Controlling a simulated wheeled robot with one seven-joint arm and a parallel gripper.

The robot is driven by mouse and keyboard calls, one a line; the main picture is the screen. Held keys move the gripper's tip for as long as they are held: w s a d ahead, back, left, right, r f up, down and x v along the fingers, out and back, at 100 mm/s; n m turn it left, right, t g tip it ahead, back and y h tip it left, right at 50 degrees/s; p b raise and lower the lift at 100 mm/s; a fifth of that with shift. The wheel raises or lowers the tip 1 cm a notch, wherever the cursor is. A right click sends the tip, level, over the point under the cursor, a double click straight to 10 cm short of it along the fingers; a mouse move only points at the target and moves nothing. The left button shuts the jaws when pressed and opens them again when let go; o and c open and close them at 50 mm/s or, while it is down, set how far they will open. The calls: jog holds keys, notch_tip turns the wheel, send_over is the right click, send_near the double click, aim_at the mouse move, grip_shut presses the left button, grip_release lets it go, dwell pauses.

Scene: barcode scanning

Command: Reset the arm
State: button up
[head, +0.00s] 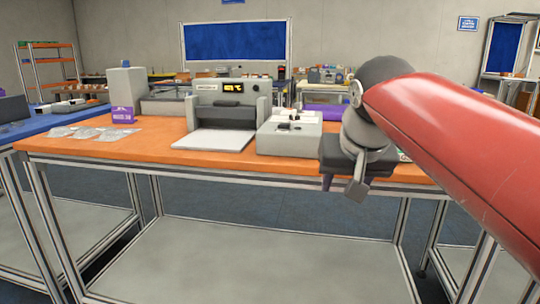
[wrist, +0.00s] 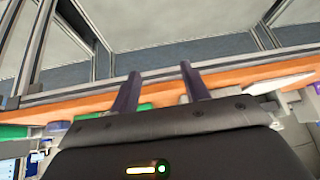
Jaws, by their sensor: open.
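My gripper (head: 341,186) hangs at the end of my red arm, in front of the right part of the orange table's front edge in the head view. In the wrist view its two dark fingers (wrist: 158,92) stand well apart with nothing between them. The gripper is open and empty. The orange edge of the table (wrist: 225,77) runs across the wrist view behind the fingers.
The orange table (head: 150,143) carries a printer-like machine (head: 230,99), a grey box device (head: 290,138), a purple box (head: 122,116) and several clear bags (head: 88,132). A blue-topped table (head: 50,122) stands at left. The space under the orange table is open.

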jog(key=s+d+f+n+g, duration=0.1)
jog(key=s+d+f, duration=0.1)
jog(key=s+f, duration=1.5)
notch_tip(320, 180, down, 4)
jog(key=shift+d+f, duration=0.15)
